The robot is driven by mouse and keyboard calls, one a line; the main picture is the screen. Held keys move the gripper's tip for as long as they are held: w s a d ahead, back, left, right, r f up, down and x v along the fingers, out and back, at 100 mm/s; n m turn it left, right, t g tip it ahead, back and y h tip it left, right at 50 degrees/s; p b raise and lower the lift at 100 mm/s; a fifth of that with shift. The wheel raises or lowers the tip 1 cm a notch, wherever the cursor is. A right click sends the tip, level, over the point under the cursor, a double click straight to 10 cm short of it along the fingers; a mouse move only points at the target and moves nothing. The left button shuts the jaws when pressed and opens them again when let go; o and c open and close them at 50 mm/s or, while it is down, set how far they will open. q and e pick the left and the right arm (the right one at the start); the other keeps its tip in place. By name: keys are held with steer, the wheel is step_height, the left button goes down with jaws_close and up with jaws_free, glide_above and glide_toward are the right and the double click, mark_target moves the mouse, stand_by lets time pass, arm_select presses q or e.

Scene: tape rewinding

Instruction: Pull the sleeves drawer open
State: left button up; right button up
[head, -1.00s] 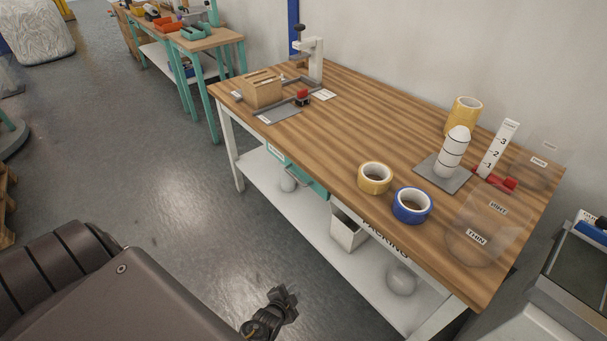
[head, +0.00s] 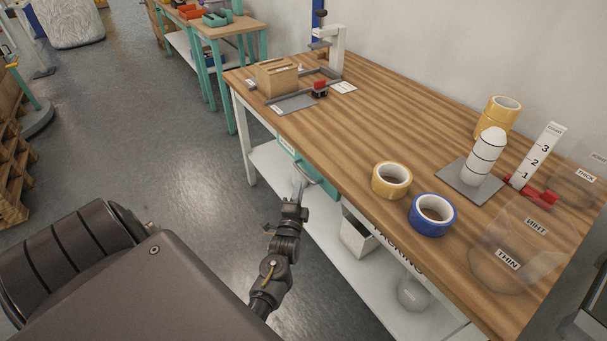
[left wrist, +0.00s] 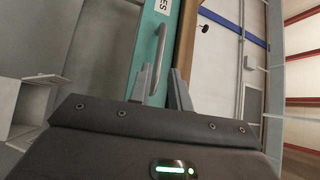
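The teal sleeves drawer (head: 286,148) sits under the front edge of the wooden table and looks closed. In the left wrist view its teal front (left wrist: 150,35) shows a white label ending in "ES" and a grey bar handle (left wrist: 160,50). My left gripper (head: 298,186) is in front of the drawer. In the left wrist view its two fingers (left wrist: 160,82) are apart, and the handle's near end lies between them in the picture. I cannot tell whether they touch the handle. My right gripper is not in view.
The table (head: 350,130) carries a yellow tape roll (head: 391,180), a blue tape roll (head: 432,215), a white capped cylinder (head: 485,155) and a wooden box (head: 277,78). A lower white shelf (head: 330,235) runs beneath.

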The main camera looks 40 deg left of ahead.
mark_target(303, 172)
arm_select(q)
steer(key=x, duration=0.8)
steer(key=shift+d+f, duration=0.1)
steer(key=shift+f, duration=0.05)
jaws_close()
